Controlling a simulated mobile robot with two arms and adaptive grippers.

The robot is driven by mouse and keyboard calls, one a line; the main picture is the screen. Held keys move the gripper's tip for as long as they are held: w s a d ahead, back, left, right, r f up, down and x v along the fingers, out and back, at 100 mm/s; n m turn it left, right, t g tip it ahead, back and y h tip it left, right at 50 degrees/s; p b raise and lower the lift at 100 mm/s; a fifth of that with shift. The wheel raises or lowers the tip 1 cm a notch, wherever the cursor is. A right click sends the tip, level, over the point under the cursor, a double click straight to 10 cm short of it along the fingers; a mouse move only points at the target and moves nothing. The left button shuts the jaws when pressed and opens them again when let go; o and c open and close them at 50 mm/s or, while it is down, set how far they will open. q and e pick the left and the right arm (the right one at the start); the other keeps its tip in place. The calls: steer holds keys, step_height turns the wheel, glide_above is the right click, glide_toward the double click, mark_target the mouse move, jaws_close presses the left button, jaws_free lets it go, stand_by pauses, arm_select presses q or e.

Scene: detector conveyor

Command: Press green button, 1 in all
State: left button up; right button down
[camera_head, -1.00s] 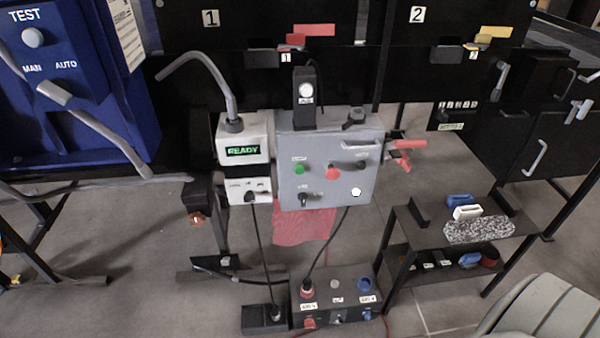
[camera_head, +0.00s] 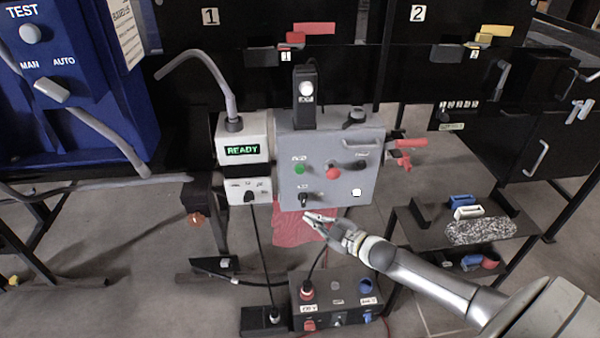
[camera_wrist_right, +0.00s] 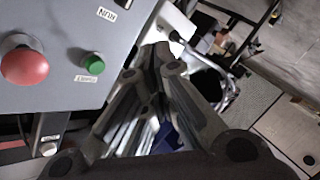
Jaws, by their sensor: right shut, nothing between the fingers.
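The green button (camera_head: 299,169) is on the front of a grey control box (camera_head: 362,180), left of a red button (camera_head: 333,174). In the right wrist view the green button (camera_wrist_right: 93,64) is on the grey panel, left of my fingers, with the large red button (camera_wrist_right: 24,66) further left. My right gripper (camera_head: 307,216) is shut and empty, in front of and below the box's lower edge in the head view. It appears apart from the green button. The gripper (camera_wrist_right: 155,60) also fills the middle of the right wrist view. My left gripper is not in view.
A white unit reading READY (camera_head: 243,150) adjoins the box on the left. A dark switch (camera_head: 304,200) is below the green button. A floor box with connectors (camera_head: 337,297) stands below, and a black shelf (camera_head: 420,238) is to the right.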

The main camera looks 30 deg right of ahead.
mark_target(300, 170)
step_height(300, 170, up, 8)
steer(key=w+a+n+y, duration=0.1)
steer(key=a+n+y, duration=0.1)
steer(key=shift+a+t, duration=0.35)
steer(key=shift+t, duration=0.05)
steer(key=shift+w+f, duration=0.1)
steer(key=shift+f, duration=0.05)
steer(key=w+d+b, duration=0.3)
steer(key=w+b, duration=0.2)
steer(key=w, duration=0.3)
steer(key=shift+d+b, duration=0.3)
stand_by(0.9)
steer(key=shift+w+d, duration=0.2)
steer(key=shift+w, duration=0.15)
